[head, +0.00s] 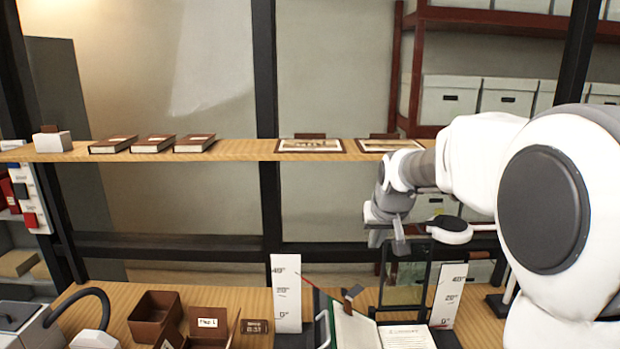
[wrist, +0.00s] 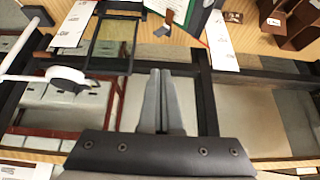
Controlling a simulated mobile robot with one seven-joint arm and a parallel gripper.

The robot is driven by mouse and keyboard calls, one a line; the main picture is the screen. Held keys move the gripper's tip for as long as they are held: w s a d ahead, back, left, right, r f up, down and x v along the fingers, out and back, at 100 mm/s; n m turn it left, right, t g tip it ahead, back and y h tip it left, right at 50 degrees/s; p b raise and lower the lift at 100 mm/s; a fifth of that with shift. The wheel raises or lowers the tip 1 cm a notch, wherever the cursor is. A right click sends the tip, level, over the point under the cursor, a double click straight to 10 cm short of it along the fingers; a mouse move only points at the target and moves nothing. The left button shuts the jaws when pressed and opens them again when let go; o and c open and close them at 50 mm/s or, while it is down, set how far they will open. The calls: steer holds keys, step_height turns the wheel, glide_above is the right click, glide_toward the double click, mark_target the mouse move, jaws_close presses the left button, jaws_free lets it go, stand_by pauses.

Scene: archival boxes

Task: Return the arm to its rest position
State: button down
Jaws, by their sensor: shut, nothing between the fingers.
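My gripper (head: 400,246) hangs at the end of my bent white arm, right of centre in the head view, in front of the gap below the shelf and above the lower wooden bench. In the wrist view my gripper (wrist: 164,72) has its two grey fingers pressed together with nothing between them. It touches nothing that I can see. In the head view a dark-framed panel (head: 405,275) stands just below and behind the fingers, and my arm covers the right side of the picture.
A wooden shelf (head: 240,150) carries three brown books (head: 153,143) and two framed pictures (head: 310,145). The bench below holds an open brown box (head: 154,315), white height gauges (head: 286,293) and an open green folder (head: 352,325). Archival boxes (head: 449,97) stand on a red rack behind.

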steer(key=s, duration=3.2)
steer(key=shift+r+g, duration=0.15)
steer(key=shift+g, duration=0.25)
